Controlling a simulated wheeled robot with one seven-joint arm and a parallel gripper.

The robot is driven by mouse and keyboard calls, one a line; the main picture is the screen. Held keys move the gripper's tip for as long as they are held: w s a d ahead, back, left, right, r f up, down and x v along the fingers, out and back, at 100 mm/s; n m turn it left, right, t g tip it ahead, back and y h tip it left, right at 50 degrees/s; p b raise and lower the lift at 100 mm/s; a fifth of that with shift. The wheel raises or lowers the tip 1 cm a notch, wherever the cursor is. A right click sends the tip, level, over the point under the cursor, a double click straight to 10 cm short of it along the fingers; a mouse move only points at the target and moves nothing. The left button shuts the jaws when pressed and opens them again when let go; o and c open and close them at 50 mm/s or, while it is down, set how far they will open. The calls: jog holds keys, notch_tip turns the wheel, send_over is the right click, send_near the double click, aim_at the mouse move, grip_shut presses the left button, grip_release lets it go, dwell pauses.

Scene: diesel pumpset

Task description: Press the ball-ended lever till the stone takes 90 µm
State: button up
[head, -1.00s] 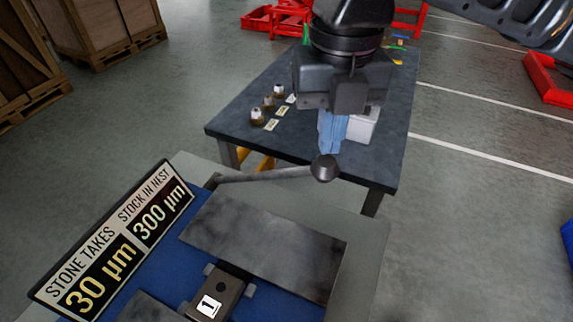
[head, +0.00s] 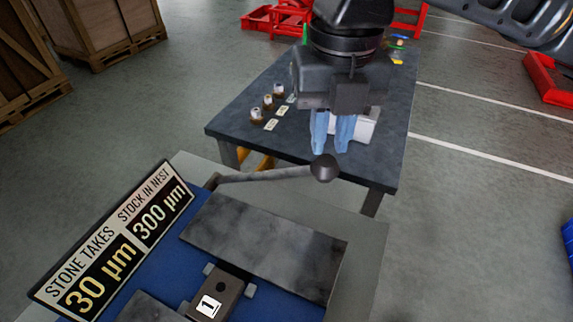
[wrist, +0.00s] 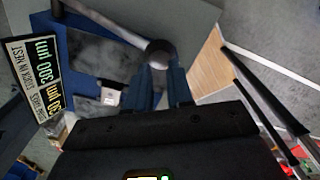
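The ball-ended lever (head: 270,174) reaches right from the machine, its dark ball (head: 324,168) at the free end. The display board (head: 115,242) reads "STONE TAKES 30 µm" and "STOCK IN NEST 300 µm". My gripper (head: 332,149) has its two blue fingers apart, with nothing seen between them, just above and behind the ball in the head view. In the wrist view the ball (wrist: 159,53) lies just beyond the fingertips (wrist: 160,68). I cannot tell whether they touch. A grey stone slab (head: 265,245) and a block marked 1 (head: 216,292) lie on the blue machine bed.
A dark table (head: 245,121) behind the machine carries several small brown-and-white pieces (head: 268,101) with labels, and a white box (head: 366,125). Wooden crates (head: 100,25) stand at the back left. Red racks (head: 548,80) stand at the right. The floor between is clear.

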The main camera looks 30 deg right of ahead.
jog(key=shift+f+b, duration=1.3)
jog(key=shift+f, duration=0.5)
notch_tip(320, 180, down, 6)
jog(key=s+d+b, duration=0.1)
jog(key=s+b, duration=0.1)
jog(key=b, duration=0.2)
jog(key=shift+s+d+b, duration=0.15)
jog(key=shift+d+b, duration=0.15)
jog(key=shift+r, duration=0.1)
notch_tip(320, 180, up, 13)
jog(key=p, duration=1.1)
send_over(327, 158)
jog(key=shift+f, duration=0.2)
jog(key=shift+b, duration=0.3)
